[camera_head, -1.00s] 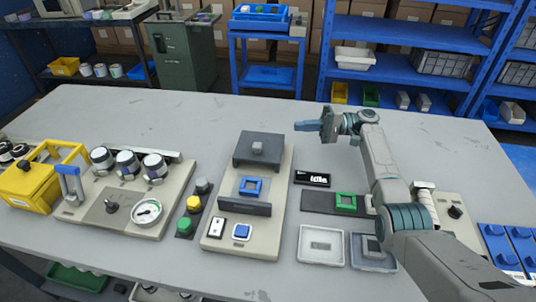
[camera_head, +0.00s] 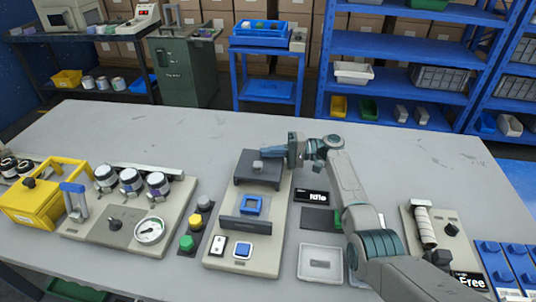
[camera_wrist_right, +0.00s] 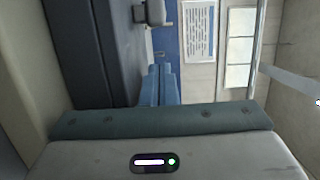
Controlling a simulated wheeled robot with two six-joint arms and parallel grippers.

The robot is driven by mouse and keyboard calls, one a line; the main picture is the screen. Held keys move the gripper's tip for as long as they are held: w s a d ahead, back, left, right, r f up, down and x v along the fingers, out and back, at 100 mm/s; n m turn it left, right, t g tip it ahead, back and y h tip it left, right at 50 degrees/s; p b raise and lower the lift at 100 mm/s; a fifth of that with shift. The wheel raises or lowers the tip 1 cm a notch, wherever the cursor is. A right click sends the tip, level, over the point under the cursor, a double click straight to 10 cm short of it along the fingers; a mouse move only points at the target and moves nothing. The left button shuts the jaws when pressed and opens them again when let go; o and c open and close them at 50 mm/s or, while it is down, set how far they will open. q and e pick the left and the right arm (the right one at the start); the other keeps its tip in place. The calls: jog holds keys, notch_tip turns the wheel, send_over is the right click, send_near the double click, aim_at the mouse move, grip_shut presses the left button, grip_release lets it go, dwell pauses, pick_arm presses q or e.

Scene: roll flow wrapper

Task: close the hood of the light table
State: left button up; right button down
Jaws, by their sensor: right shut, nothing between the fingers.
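The light table (camera_head: 243,262) is a long beige unit in the middle of the bench. Its dark grey hood (camera_head: 257,183) sits over the rear part, with a small grey knob (camera_head: 257,166) on top. A blue square frame (camera_head: 251,205) lies uncovered in front of the hood, behind a dark upright plate. My right gripper (camera_head: 266,151) is shut and empty, just behind and above the knob; I cannot tell if they touch. In the right wrist view, its blue fingers (camera_wrist_right: 158,86) are together, with the dark hood (camera_wrist_right: 82,50) at left and the knob (camera_wrist_right: 155,12) above. My left gripper is not in view.
A station with several jars and a gauge (camera_head: 149,231) stands left, beside a button strip (camera_head: 195,225). Right of the light table are an Idle display (camera_head: 311,197), a pale tray (camera_head: 320,262) and my right forearm. The bench behind is clear.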

aim_at(268, 164)
jog(key=shift+s+a+r+p, duration=0.15)
jog(key=shift+s+p, duration=0.55)
jog(key=shift+s, duration=0.35)
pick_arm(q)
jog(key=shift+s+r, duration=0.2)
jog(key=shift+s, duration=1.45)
pick_arm(e)
jog(key=shift+s+a, duration=0.15)
jog(key=shift+s, duration=0.35)
